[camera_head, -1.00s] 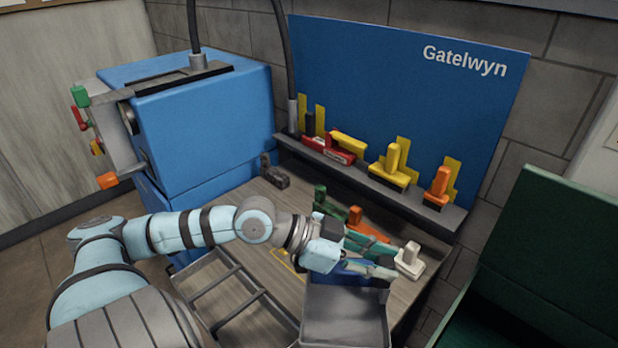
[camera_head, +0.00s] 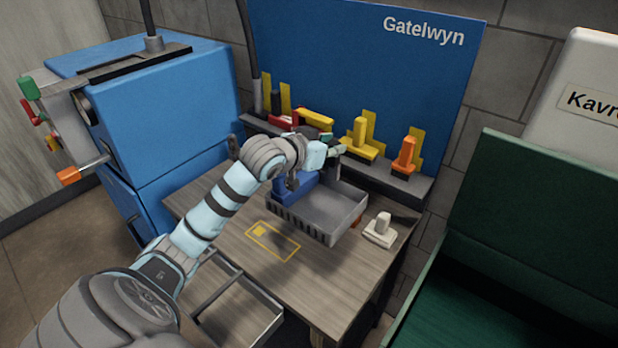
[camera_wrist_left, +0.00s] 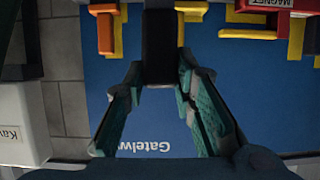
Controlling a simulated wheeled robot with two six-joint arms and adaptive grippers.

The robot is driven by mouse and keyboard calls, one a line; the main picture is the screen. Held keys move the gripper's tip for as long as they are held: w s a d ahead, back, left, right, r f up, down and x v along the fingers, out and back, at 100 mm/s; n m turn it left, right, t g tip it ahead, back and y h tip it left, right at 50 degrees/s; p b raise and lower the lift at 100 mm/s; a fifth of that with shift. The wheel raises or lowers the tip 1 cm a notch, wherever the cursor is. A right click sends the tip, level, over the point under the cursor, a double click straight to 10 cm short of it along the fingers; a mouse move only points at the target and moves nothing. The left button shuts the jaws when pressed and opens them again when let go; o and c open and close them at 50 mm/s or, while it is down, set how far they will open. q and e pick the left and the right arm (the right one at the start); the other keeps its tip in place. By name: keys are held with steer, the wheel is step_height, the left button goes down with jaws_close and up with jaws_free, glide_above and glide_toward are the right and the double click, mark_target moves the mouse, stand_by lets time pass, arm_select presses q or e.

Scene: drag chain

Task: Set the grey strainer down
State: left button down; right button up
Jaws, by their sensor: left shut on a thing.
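The grey strainer (camera_head: 345,219) is a shallow open box with slots along its lower front side. In the head view it is over the middle of the table, below and a little in front of my left gripper (camera_head: 334,151). I cannot tell whether its underside touches the table. A blue part (camera_head: 286,190) shows at its back left. In the left wrist view the fingers of my left gripper (camera_wrist_left: 163,85) are closed in on a dark upright bar (camera_wrist_left: 159,45), seemingly part of the strainer. The grip itself is hidden in the head view. My right gripper is out of view.
A yellow outlined rectangle (camera_head: 272,241) marks the bare table (camera_head: 310,275). A white block (camera_head: 380,231) stands right of the strainer. A shelf (camera_head: 395,179) with yellow, red and orange pieces runs behind. A blue machine (camera_head: 150,105) stands left; an open drawer (camera_head: 275,305) juts out in front.

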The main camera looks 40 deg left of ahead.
mark_target(331, 192)
arm_select(q)
step_height(331, 192, down, 15)
steer(key=shift+b, duration=0.9)
steer(key=shift+f, duration=0.1)
steer(key=c, duration=1.3)
jaws_free()
steer(key=shift+s+r, duration=0.2)
steer(key=p+v, duration=0.4)
steer(key=v, duration=0.8)
steer(key=shift+w, duration=0.1)
steer(key=shift+f, duration=0.1)
